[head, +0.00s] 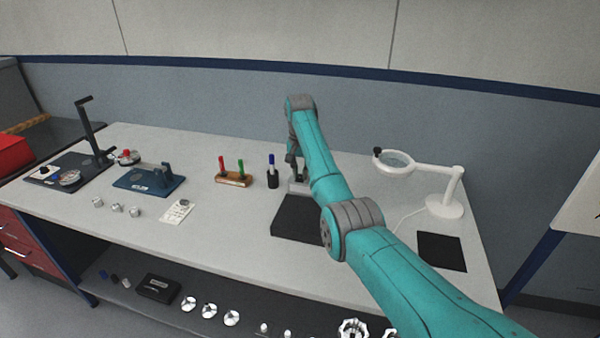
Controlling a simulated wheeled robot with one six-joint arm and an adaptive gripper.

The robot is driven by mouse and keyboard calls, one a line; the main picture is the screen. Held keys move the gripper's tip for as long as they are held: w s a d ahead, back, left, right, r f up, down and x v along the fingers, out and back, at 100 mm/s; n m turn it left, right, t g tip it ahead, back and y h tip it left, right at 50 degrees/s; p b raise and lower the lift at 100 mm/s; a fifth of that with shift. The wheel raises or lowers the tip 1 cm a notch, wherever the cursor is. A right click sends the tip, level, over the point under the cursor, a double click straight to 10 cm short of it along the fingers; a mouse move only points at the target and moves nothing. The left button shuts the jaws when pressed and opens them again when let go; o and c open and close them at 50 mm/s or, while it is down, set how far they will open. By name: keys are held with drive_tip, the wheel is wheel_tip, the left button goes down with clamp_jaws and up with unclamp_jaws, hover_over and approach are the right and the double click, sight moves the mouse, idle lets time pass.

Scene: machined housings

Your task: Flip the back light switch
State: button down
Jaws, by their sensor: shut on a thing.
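A dark flat panel (296,218) lies on the bench with a light grey block (299,187) at its back edge. This looks like the back light and its switch housing. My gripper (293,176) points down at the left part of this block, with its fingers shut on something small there. That thing seems to be the back light switch, but the fingers hide it and I cannot tell its position. My arm covers the right side of the panel.
A black pen holder (272,180) with a blue-capped marker stands close left of my gripper. A wooden block (233,180) holds a red and a green tool. A white magnifier lamp (447,205) and a dark mat (441,252) are at right. The bench's front middle is clear.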

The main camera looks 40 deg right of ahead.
sight(300, 175)
drive_tip(key=shift+w+g+y, duration=0.1)
drive_tip(key=shift+g+y, duration=0.2)
drive_tip(key=shift+y, duration=0.1)
drive_tip(key=shift+d, duration=0.1)
drive_tip(key=c, duration=1)
unclamp_jaws()
drive_tip(key=shift+c, duration=0.2)
wheel_tip(300, 175, up, 12)
drive_tip(key=shift+w+d, duration=0.15)
drive_tip(key=shift+d, duration=0.05)
drive_tip(key=shift+a+f, duration=0.1)
